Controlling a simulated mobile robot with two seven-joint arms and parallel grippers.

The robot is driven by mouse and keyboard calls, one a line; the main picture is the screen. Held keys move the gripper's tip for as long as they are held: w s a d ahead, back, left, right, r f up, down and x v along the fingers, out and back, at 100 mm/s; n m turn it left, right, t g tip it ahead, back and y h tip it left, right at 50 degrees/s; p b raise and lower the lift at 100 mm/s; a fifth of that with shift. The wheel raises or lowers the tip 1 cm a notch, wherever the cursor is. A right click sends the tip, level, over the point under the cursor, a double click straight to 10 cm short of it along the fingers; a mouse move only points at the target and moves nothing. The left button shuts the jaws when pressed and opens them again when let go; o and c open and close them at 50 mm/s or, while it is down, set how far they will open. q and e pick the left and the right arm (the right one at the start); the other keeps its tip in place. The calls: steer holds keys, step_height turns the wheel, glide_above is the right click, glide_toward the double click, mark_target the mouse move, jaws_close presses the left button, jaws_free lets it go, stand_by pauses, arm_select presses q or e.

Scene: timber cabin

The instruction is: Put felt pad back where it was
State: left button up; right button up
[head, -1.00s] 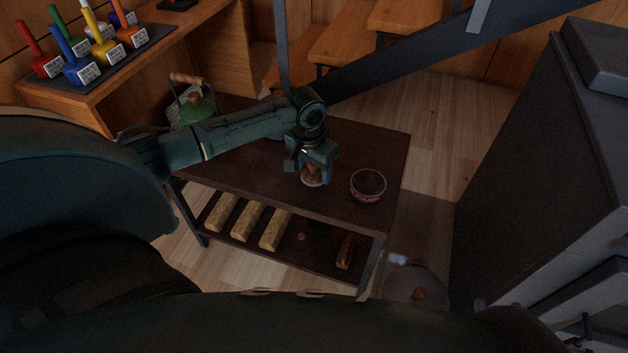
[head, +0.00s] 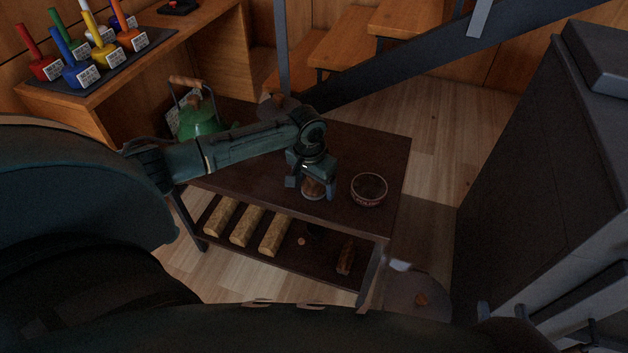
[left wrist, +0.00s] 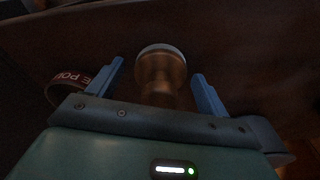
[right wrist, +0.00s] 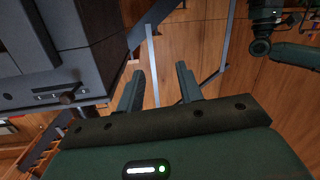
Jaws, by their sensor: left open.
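The felt pad seems to be the wooden-handled piece with a pale round base (head: 314,190), standing on the dark table (head: 385,150). In the left wrist view the wooden knob with its pale rim (left wrist: 160,75) lies between the blue fingers, with a gap on each side. My left gripper (head: 312,187) is open around it, pointing down. The left gripper also shows in the left wrist view (left wrist: 162,85). My right gripper (right wrist: 160,88) is open and empty, away from the table; it is not visible in the head view.
A green kettle (head: 200,118) is at the table's back left. Logs (head: 246,226) lie on the lower shelf. Colored-handled items (head: 80,66) stand on the left bench. A dark cabinet (head: 540,150) is at right.

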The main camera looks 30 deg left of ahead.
arm_select(q)
steer(key=r+p, duration=0.1)
steer(key=r, duration=0.3)
steer(key=s+r+p, duration=0.1)
steer(key=r, duration=0.3)
steer(key=r+p, duration=0.2)
steer(key=r, duration=0.2)
steer(key=shift+s, duration=0.2)
steer(key=s+d+f+m+t+h, duration=0.25)
steer(key=s+d, duration=0.25)
steer(key=d, duration=0.4)
steer(key=s+d+f+m+t+h, duration=0.2)
steer(key=s+d+f+h, duration=0.15)
steer(key=d, duration=0.65)
steer(key=s+a+r+t+y, duration=0.1)
steer(key=s+r+t, duration=0.6)
steer(key=s+r, duration=0.1)
steer(key=shift+s+r+n, duration=0.35)
steer(key=shift+r+n, duration=0.1)
steer(key=shift+r, duration=0.25)
arm_select(e)
steer(key=shift+s+d+r+m+g+h, duration=0.25)
steer(key=shift+s+m+g+h, duration=0.1)
steer(key=shift+g, duration=0.2)
steer(key=shift+s+d+r+m+g+h, duration=0.15)
steer(key=shift+s+d+m+g+h, duration=0.15)
steer(key=shift+g, duration=0.25)
